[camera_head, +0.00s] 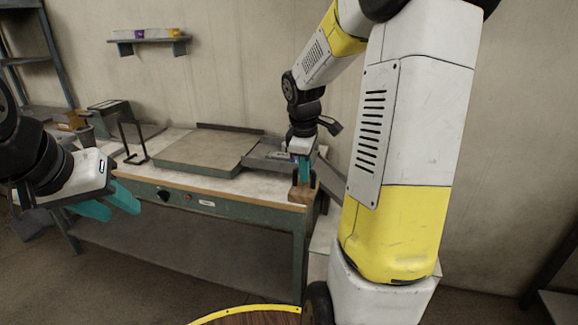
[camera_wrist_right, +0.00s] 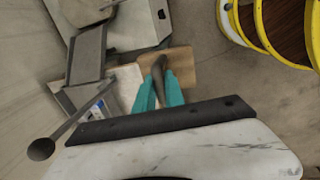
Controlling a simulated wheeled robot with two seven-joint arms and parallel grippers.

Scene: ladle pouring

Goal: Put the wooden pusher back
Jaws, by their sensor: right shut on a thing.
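The wooden pusher shows as a light wooden block (camera_head: 302,194) at the right end of the workbench. In the right wrist view its block (camera_wrist_right: 184,66) and dark handle (camera_wrist_right: 158,70) are seen from above. My right gripper (camera_head: 303,177) points down with its teal fingers (camera_wrist_right: 158,92) shut on the handle. The block hangs by the bench's front right corner; whether it touches the bench is unclear. My left gripper (camera_head: 118,203) is at the left, in front of the bench, open and empty.
The workbench (camera_head: 180,193) carries a flat metal plate (camera_head: 207,152) and a black stand (camera_head: 131,143). A grey metal tray (camera_head: 264,157) lies at its right end, near my right gripper. A yellow-rimmed round thing (camera_head: 245,316) is at the bottom. A shelf (camera_head: 148,40) hangs behind.

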